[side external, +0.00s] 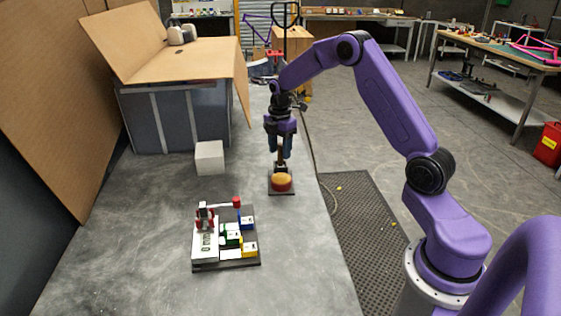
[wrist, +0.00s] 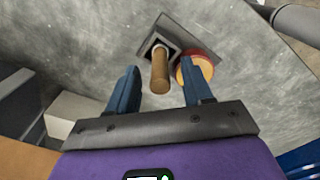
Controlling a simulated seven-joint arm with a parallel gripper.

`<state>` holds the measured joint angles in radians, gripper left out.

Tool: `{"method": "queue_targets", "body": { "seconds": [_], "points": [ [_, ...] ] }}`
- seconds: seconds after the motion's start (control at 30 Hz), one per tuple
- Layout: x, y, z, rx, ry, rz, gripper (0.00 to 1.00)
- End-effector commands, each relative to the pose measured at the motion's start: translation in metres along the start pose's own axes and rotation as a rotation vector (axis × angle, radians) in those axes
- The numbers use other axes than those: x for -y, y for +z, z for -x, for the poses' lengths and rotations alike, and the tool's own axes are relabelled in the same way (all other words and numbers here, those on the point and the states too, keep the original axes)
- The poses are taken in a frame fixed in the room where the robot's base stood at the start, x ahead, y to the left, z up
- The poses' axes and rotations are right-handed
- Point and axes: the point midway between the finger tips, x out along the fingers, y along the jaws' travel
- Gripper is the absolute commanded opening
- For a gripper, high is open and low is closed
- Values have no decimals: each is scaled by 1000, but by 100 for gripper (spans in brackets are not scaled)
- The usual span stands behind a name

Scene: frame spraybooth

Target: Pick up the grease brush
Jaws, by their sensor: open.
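The grease brush (wrist: 159,77) shows in the wrist view as a brown, round wooden handle pointing up toward the camera. Its lower end is at a dark square holder; the bristles are hidden. In the side view its handle (side external: 281,157) stands upright below my gripper. My gripper (side external: 281,148) points down above the holder. In the wrist view my gripper (wrist: 160,72) is open, with one blue finger on each side of the handle and visible gaps between. I cannot tell how deep the fingers reach along the handle.
A round red tub with a tan top (side external: 281,182) stands close beside the brush, on the near side. A white block (side external: 209,158) is to the left. A dark board (side external: 226,266) with coloured blocks is nearer. A grey bin (side external: 140,125) with cardboard stands behind left.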

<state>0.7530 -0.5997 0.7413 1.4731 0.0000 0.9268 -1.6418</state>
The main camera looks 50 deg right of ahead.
Motion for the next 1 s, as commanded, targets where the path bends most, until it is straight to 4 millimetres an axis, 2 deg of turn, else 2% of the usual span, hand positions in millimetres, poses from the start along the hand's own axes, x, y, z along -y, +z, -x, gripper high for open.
{"method": "queue_targets", "body": {
  "seconds": [0.1,0.2,0.47,0.5,0.63,0.67,1.0],
  "points": [
    [1,2,-17,0,-3,1,50],
    [1,2,-25,0,-1,0,50],
    [1,2,-28,0,0,0,50],
    [1,2,-28,0,0,0,47],
    [1,2,-28,0,0,0,5],
    [1,2,-28,0,0,0,0],
    [0,2,-25,0,2,0,0]
  ]
}}
